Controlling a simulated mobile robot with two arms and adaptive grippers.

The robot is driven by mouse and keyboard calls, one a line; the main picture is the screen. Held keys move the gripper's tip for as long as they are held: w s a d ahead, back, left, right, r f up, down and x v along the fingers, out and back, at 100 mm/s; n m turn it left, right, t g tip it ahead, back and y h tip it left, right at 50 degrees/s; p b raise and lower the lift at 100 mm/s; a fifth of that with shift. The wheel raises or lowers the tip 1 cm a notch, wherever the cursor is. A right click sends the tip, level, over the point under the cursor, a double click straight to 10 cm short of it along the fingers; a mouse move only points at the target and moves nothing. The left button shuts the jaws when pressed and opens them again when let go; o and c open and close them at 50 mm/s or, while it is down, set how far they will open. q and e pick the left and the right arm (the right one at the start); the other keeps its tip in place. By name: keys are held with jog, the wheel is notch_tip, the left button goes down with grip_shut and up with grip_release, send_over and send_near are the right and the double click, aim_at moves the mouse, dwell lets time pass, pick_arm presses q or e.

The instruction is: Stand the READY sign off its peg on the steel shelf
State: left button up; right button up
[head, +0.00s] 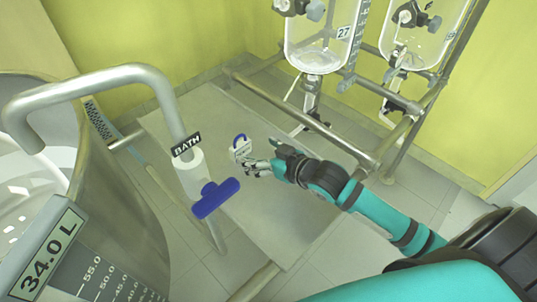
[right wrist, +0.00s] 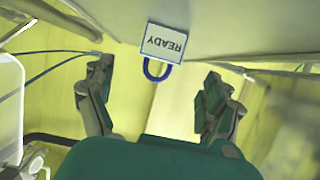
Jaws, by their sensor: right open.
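The READY sign (head: 241,150) is a small white plate with a blue loop at its top. It appears to stand upright on the grey steel shelf (head: 290,225). In the right wrist view the sign (right wrist: 165,43) shows upside down, with its lower edge against the shelf (right wrist: 250,22) and its blue loop (right wrist: 157,71) free. My right gripper (head: 257,168) is open beside the sign. In the right wrist view the fingers (right wrist: 157,92) are wide apart, with the sign beyond them and untouched. I cannot make out the peg. My left gripper is out of view.
A bent steel pipe (head: 110,78) with a BATH label (head: 186,145) and a blue handle (head: 216,198) stands left of the sign. A large steel vessel (head: 130,215) is at the left. Glass reactors (head: 322,40) hang on a pipe frame (head: 300,118) at the back right.

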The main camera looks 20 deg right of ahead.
jog(key=shift+v, duration=1.95)
